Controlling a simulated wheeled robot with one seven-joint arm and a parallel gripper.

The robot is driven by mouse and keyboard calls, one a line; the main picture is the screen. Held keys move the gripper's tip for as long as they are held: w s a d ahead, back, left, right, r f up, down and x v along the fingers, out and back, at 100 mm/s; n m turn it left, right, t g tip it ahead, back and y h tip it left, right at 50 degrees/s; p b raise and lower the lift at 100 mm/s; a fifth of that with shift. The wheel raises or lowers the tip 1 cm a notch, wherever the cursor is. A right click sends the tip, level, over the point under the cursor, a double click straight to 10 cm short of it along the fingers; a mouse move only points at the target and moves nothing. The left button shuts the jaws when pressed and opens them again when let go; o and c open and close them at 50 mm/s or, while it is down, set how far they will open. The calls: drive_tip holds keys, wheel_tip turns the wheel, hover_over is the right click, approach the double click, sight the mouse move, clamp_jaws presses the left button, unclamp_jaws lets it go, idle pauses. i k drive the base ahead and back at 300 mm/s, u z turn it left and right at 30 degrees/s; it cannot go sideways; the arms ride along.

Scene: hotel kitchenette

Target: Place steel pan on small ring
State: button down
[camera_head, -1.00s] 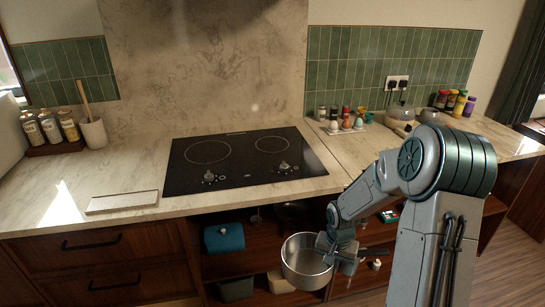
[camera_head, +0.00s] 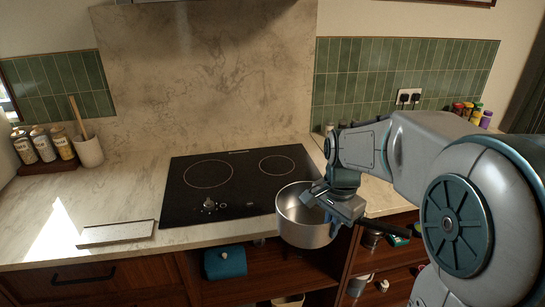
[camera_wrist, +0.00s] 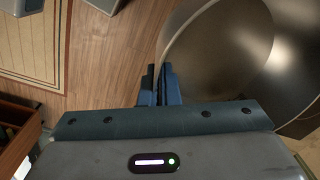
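The steel pan (camera_head: 303,222) is a deep silvery pot, held in the air in front of the hob's front right edge. Its open top faces up. My gripper (camera_head: 322,200) is at the pan's right side, shut on its edge. In the wrist view my gripper's fingers (camera_wrist: 160,78) are close together beside the pan (camera_wrist: 222,55), which fills the upper right; the exact contact is hard to see. The small ring (camera_head: 277,165) is the bare right-hand circle on the black hob (camera_head: 236,193), behind the pan. The pan covers the hob's front right part.
The larger ring (camera_head: 208,174) on the left is empty. A flat board (camera_head: 116,233) lies left of the hob. Bottles (camera_head: 43,144) and a utensil crock (camera_head: 89,151) stand at the back left. A blue box (camera_head: 225,262) sits on the shelf below.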

sight(294, 170)
drive_tip(key=i, duration=1.1)
drive_tip(key=z, duration=0.05)
